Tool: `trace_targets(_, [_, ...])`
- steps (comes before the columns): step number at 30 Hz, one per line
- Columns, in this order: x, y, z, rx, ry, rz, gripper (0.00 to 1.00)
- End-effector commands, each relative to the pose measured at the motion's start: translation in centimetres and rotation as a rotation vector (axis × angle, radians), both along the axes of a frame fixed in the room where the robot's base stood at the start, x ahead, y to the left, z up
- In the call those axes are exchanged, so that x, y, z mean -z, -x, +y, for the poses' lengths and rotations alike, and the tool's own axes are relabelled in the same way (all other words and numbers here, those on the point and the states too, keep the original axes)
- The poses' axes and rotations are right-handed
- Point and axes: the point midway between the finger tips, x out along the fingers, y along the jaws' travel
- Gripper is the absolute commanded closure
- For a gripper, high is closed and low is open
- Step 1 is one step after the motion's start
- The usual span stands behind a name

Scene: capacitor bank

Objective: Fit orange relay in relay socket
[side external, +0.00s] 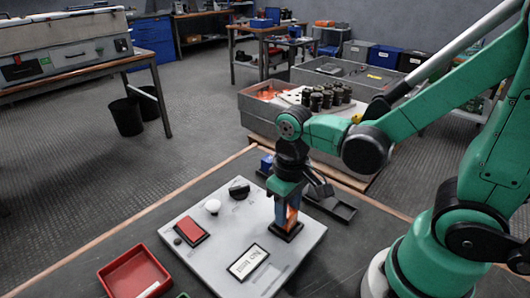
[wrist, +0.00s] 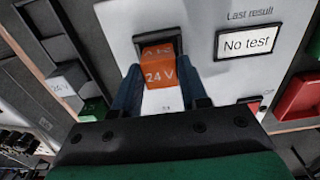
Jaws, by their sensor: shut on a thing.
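The orange relay (side external: 292,216) is between the fingers of my gripper (side external: 288,208), low over the right part of the light grey panel. In the wrist view the relay (wrist: 160,74) shows "24 V" on its orange face, with my gripper's blue fingers (wrist: 160,88) on both sides of it. My gripper is shut on it. The black relay socket (side external: 287,233) is on the panel directly below the relay. In the wrist view a dark socket edge (wrist: 157,36) shows beyond the relay. The relay's lower end is at the socket, but I cannot tell whether it is inside.
The panel (side external: 220,264) carries a "No test" display (side external: 248,262), a red switch (side external: 191,232), a white knob (side external: 212,206) and a black knob (side external: 239,189). A red tray (side external: 134,275) lies at front left. A dark tray (side external: 333,206) lies behind the panel, near a blue block (side external: 267,163).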

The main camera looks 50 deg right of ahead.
Motion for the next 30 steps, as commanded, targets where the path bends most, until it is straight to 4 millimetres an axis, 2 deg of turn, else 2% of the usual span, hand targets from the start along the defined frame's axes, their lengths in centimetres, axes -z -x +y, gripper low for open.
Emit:
trace_targets(18, [0.41,0.0,0.0,0.0,0.0,0.0,1.0])
trace_targets(19, [0.41,0.0,0.0,0.0,0.0,0.0,0.56])
trace_targets(22, [0.4,0.0,0.0,0.0,0.0,0.0,0.28])
trace_targets(23, [0.4,0.0,0.0,0.0,0.0,0.0,0.25])
trace_targets(30, [0.39,0.0,0.0,0.0,0.0,0.0,0.25])
